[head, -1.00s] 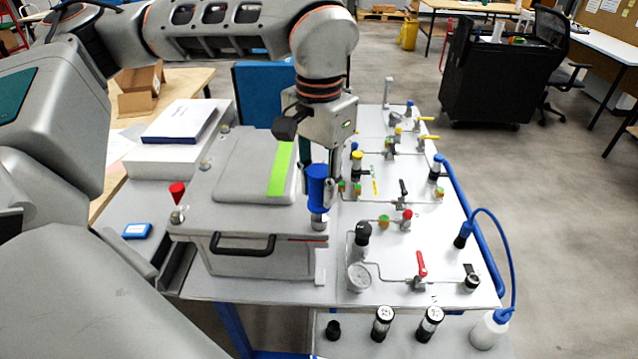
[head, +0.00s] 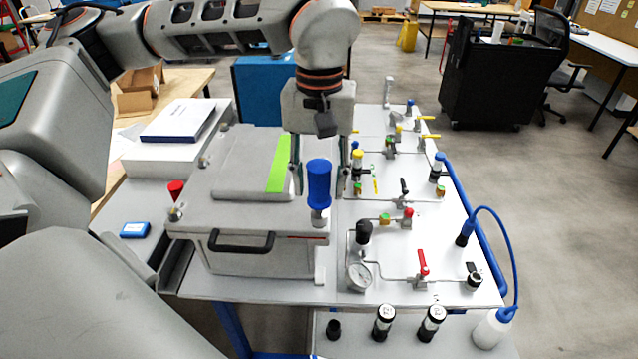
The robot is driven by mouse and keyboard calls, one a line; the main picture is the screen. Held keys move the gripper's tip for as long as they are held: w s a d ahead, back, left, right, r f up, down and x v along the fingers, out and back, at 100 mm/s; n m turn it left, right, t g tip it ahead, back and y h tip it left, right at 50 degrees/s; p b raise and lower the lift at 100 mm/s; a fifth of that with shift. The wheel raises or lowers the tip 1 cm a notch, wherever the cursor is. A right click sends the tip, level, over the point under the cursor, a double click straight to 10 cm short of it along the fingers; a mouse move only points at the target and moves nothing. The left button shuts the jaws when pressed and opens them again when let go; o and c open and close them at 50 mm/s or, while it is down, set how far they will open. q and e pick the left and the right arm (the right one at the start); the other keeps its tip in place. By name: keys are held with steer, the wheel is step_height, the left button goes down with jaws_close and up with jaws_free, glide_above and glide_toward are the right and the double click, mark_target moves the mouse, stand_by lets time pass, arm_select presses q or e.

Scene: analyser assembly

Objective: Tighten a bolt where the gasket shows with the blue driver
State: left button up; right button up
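The blue driver (head: 319,185) stands upright at the front right corner of the grey box's lid (head: 240,215), over a metal bolt head (head: 320,216). A thin reddish line, perhaps the gasket (head: 312,238), shows under the lid edge near this corner. My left gripper (head: 320,190) points down with its fingers spread, one to each side of the driver. They appear apart from it; whether they are level with it or slightly behind, I cannot tell. Other bolts (head: 204,161) sit along the lid's left edge. My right gripper is not in view.
A panel with valves, pipes and a gauge (head: 360,276) lies right of the box. A blue device (head: 135,230) lies on the table at left. White boxes (head: 175,150) stand behind it.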

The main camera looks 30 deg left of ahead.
arm_select(q)
steer(key=n, duration=0.4)
steer(key=shift+f+b, duration=0.1)
steer(key=shift+b, duration=0.3)
steer(key=n+b, duration=0.1)
steer(key=n, duration=0.4)
steer(key=n+b, duration=0.1)
steer(key=n, duration=0.7)
steer(key=shift+b, duration=0.3)
